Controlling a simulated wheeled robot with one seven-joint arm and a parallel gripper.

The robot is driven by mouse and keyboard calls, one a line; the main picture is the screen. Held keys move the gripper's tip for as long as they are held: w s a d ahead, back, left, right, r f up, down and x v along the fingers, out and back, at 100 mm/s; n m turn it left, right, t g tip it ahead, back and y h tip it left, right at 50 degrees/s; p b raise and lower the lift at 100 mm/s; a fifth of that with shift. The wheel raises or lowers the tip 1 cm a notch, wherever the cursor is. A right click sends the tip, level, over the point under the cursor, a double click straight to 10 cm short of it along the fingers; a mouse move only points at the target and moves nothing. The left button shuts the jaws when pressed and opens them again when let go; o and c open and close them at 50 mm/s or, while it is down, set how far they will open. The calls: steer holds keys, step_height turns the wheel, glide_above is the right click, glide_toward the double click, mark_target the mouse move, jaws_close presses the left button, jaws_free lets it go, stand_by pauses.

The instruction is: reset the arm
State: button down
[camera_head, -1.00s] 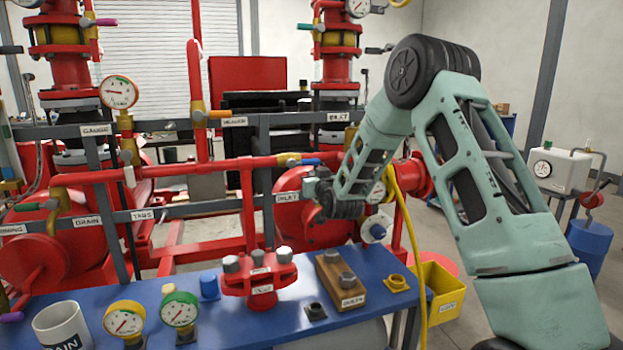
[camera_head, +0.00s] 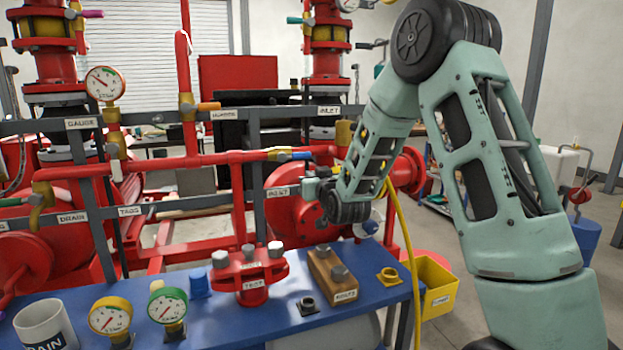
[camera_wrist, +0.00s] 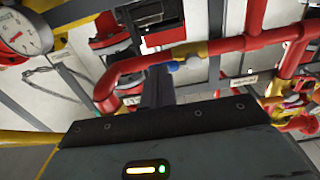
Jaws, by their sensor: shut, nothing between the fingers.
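My arm rises at the right of the head view and bends down at a black-capped elbow. Its wrist hangs in front of the red pipework, above the back of the blue bench. My gripper (camera_head: 311,187) points left there, small and partly hidden by the wrist. In the wrist view my gripper (camera_wrist: 157,88) shows as dark fingers shut together with nothing between them. Red pipe and a blue-tipped yellow fitting lie beyond the fingers in that view.
The blue bench (camera_head: 225,318) holds a mug (camera_head: 43,326), two gauges, a red flanged piece (camera_head: 250,273) and a wooden bolt block (camera_head: 331,277). A yellow bin (camera_head: 437,287) stands at its right end. A yellow hose (camera_head: 402,225) hangs beside my wrist.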

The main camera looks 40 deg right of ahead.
stand_by(0.3)
steer(key=s+a+f+n+g+y, duration=0.25)
steer(key=a+y, duration=0.25)
steer(key=a, duration=1)
steer(key=s+a+f+n+g+y, duration=0.35)
steer(key=s+a+g, duration=0.25)
steer(key=s+a, duration=0.65)
steer(key=s+a+f+n+g+h, duration=0.1)
steer(key=s+a+n+g, duration=0.1)
steer(key=s, duration=1.1)
steer(key=s+a+f+n+g+h, duration=0.2)
steer(key=s+a+g, duration=0.2)
steer(key=s, duration=0.9)
steer(key=g, duration=0.3)
steer(key=shift+a+n, duration=0.3)
steer(key=shift+n, duration=0.1)
